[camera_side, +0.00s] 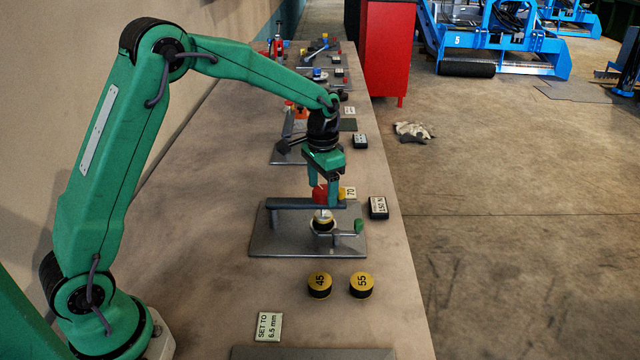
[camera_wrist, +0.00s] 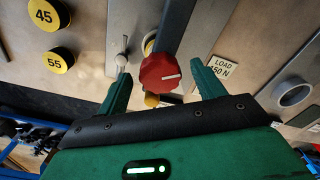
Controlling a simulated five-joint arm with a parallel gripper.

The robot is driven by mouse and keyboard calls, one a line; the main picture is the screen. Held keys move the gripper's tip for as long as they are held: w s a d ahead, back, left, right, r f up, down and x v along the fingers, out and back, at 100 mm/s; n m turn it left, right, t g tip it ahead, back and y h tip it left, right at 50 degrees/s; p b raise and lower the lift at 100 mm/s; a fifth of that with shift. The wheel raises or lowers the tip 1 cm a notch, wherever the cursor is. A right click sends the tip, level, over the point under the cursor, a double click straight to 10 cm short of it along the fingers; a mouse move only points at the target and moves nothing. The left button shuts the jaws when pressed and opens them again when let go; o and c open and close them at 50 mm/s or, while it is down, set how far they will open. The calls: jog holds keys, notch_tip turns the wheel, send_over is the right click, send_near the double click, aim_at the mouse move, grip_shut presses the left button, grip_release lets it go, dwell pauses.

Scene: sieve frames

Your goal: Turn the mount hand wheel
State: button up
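The red hand wheel (camera_wrist: 160,74), lobed and with a white mark, shows in the middle of the wrist view. In the side view it is a red patch (camera_side: 321,194) partly hidden by my gripper's fingers. It sits at a dark bar (camera_side: 290,203) above a grey base plate (camera_side: 262,243). My gripper (camera_side: 323,200) points down at the wheel and is open. In the wrist view the two green fingers stand on either side of the wheel, with gaps visible. Whether the fingertips reach down beside its rim I cannot tell.
A crank with a green handle (camera_side: 358,226) stands at the plate's right. Black and yellow weights marked 45 (camera_side: 320,285) and 55 (camera_side: 361,285) lie in front. A load display (camera_side: 378,207) is to the right. Other fixtures stand farther back along the table.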

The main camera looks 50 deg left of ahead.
aim_at(320, 191)
jog(key=shift+r, duration=0.1)
jog(key=shift+r, duration=3.8)
jog(key=shift+s+r, duration=0.35)
jog(key=s+r+n+t, duration=0.1)
jog(key=s+r+t, duration=0.2)
jog(key=s+r, duration=0.65)
jog(key=s+f+n+t, duration=0.1)
jog(key=s+f+t, duration=0.1)
jog(key=s, duration=1.5)
jog(key=shift+s+d+f+n+t, duration=0.3)
jog(key=shift+d+f+n, duration=0.15)
jog(key=shift+f, duration=0.25)
